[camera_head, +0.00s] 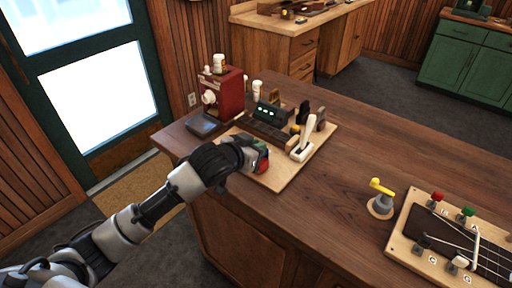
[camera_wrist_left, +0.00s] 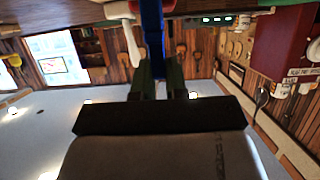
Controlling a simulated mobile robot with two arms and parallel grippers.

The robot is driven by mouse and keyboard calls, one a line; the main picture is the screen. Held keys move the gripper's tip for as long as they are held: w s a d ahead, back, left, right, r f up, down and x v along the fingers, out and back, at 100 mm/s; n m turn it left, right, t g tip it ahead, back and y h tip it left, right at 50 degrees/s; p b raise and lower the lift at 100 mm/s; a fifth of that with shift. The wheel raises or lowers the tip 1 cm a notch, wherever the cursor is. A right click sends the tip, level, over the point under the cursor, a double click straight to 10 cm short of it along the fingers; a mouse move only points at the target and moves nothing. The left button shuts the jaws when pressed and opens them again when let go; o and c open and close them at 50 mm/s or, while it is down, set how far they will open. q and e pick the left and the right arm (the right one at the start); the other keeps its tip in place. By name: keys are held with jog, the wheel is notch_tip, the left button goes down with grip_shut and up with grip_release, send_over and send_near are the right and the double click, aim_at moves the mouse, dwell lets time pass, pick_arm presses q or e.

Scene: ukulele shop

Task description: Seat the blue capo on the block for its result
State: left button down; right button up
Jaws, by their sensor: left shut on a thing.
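My left gripper (camera_head: 258,158) reaches in from the left over the near-left edge of a light wooden board (camera_head: 275,178). In the left wrist view the gripper (camera_wrist_left: 155,82) is shut on the blue capo (camera_wrist_left: 152,35), which stands up between its fingers. The capo is not clearly visible in the head view, where the hand hides it. A dark block (camera_head: 266,131) lies on the board beyond the gripper, with a small lit display (camera_head: 268,112) behind it. I cannot tell whether the capo touches anything. My right gripper is not in view.
A white-handled lever (camera_head: 304,142) stands on the board, right of the gripper. A red machine (camera_head: 223,92) and a dark flat pad (camera_head: 203,124) are at the left. A yellow-topped knob (camera_head: 381,199) and a fretboard jig (camera_head: 455,245) are at the right; the counter between is clear.

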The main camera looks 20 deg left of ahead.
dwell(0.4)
pick_arm(q)
jog(key=shift+p, duration=0.45)
jog(key=shift+p, duration=0.4)
jog(key=shift+f+b, duration=0.35)
jog(key=shift+f, duration=0.3)
dwell(0.6)
jog(key=c, duration=1.4)
grip_release()
jog(key=shift+s+r, duration=0.1)
